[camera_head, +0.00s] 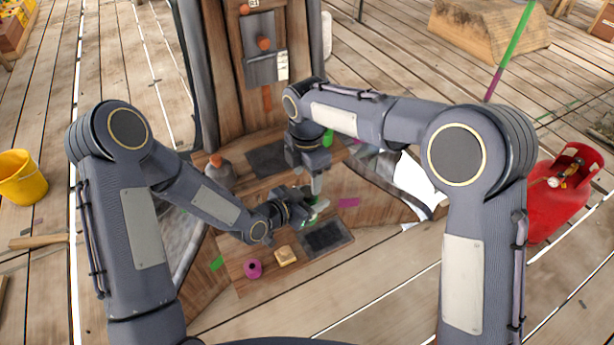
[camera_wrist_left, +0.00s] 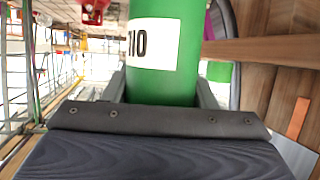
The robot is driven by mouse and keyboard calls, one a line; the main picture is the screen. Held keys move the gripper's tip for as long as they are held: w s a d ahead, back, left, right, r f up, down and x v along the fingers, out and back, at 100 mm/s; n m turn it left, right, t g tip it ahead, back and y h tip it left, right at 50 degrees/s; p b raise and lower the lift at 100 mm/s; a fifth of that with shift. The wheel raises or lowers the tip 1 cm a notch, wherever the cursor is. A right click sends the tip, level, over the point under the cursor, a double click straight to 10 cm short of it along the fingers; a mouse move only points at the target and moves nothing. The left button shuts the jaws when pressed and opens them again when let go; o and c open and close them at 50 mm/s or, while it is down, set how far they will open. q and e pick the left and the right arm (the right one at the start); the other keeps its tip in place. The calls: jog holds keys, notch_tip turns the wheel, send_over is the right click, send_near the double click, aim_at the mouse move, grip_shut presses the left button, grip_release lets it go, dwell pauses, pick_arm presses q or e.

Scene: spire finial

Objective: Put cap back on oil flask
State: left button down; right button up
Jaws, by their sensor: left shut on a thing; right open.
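The green oil flask (camera_wrist_left: 165,50) has a white label whose lettering appears upside down in the left wrist view. My left gripper (camera_wrist_left: 163,92) is shut on it, one finger on each side. In the head view a small part of the flask (camera_head: 321,204) shows at my left gripper (camera_head: 308,208), over the wooden bench. My right gripper (camera_head: 316,186) is open, pointing down just above and behind the held flask. I cannot tell whether they touch. The flask's mouth is hidden, and I cannot make out its cap for certain.
On the wooden bench (camera_head: 235,250) are a magenta item (camera_head: 252,268), a yellowish block (camera_head: 285,255) and a dark mat (camera_head: 325,238). A grey bottle with an orange top (camera_head: 218,170) stands at the back left. An upright wooden panel (camera_head: 285,40) rises behind. A red gas cylinder (camera_head: 555,205) is right.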

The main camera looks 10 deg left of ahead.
aim_at(307, 191)
jog(key=shift+c, duration=0.5)
jog(key=shift+s+a+r+n, duration=0.1)
jog(key=shift+r+n, duration=0.75)
jog(key=shift+n, duration=0.05)
jog(key=shift+r+n, duration=0.8)
jog(key=shift+r, duration=0.1)
jog(key=shift+f, duration=4.05)
